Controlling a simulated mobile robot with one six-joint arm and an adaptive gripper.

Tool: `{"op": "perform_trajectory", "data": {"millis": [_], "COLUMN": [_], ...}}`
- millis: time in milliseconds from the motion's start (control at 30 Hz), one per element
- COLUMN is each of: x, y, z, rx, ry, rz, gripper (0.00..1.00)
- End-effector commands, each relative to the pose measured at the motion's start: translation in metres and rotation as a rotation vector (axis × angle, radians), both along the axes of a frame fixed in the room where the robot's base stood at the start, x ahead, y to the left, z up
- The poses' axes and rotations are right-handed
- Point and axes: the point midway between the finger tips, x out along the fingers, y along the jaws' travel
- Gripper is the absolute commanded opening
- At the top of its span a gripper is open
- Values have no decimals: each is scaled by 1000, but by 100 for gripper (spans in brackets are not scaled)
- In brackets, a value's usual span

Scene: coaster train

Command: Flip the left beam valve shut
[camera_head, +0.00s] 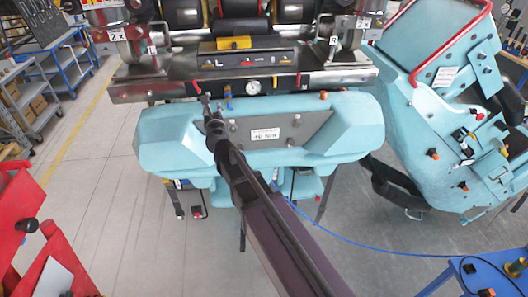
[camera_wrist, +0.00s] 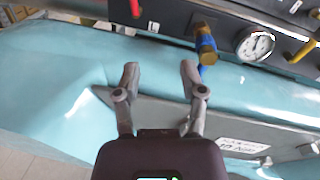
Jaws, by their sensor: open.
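The dark panel of the coaster train carries a red-handled lever (camera_head: 198,87) at left and a blue-handled brass valve (camera_head: 228,96) to its right. The wrist view shows the blue handle (camera_wrist: 207,50) hanging down from its brass body, and the red lever's tip (camera_wrist: 136,8) at the top edge. My gripper (camera_head: 206,102) is just below the red lever in the head view. In the wrist view my gripper (camera_wrist: 159,72) is open and empty, its right finger close left of the blue handle in the picture; contact cannot be told.
A round gauge (camera_head: 253,87) and another red handle (camera_head: 299,79) sit further right on the panel. The turquoise nose (camera_head: 355,125) lies below the panel. A turquoise seat unit (camera_head: 430,100) stands at right. A red cabinet (camera_head: 25,205) is at lower left, with open floor beside it.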

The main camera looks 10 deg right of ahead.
Motion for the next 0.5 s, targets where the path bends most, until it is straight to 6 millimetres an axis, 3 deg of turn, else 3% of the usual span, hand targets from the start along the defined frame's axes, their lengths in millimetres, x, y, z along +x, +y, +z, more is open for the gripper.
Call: {"op": "perform_trajectory", "data": {"millis": [500], "x": [-9], "y": [-62], "z": [-42], "rx": [390], "ry": [75], "rz": [-210], "gripper": [53]}}
